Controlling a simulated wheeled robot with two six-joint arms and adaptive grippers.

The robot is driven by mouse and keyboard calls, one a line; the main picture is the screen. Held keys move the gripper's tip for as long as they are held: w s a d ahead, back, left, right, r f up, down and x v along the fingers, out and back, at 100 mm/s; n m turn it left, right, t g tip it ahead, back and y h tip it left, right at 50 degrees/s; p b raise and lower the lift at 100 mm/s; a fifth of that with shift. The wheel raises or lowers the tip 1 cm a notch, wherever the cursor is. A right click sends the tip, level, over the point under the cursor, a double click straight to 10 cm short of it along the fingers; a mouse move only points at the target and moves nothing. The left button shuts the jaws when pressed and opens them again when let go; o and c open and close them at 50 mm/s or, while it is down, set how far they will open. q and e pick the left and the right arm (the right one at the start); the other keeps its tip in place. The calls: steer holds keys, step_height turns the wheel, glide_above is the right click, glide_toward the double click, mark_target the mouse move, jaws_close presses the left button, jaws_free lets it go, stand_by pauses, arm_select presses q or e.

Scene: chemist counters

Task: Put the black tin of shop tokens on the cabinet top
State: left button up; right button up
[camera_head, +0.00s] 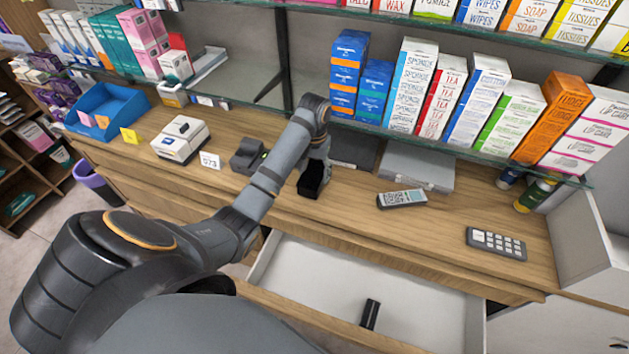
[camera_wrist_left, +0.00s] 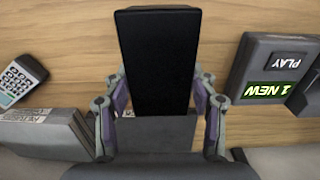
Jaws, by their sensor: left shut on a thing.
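The black tin (camera_head: 311,182) is in my left gripper (camera_head: 316,164), over the wooden cabinet top (camera_head: 340,205) near its front edge. I cannot tell whether the tin touches the wood. In the left wrist view the tin (camera_wrist_left: 159,60) stands out between the two fingers of the left gripper (camera_wrist_left: 160,92), which are shut on its sides. The wood shows behind it. My right gripper is not in view.
An open white drawer (camera_head: 290,262) below the top holds a small black object (camera_head: 370,314). A card terminal (camera_head: 248,156), a grey flat box (camera_head: 418,166), a handheld device (camera_head: 402,199) and a keypad (camera_head: 496,243) stand around. A glass shelf (camera_head: 460,152) with boxes overhangs the back.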

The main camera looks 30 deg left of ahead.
mark_target(315, 179)
arm_select(q)
step_height(315, 179, down, 3)
steer(key=shift+w+r+p, duration=0.1)
steer(key=shift+r+p, duration=0.05)
steer(key=shift+p, duration=0.25)
steer(key=shift+f, duration=0.25)
steer(key=o, duration=1.6)
steer(key=shift+f, duration=0.1)
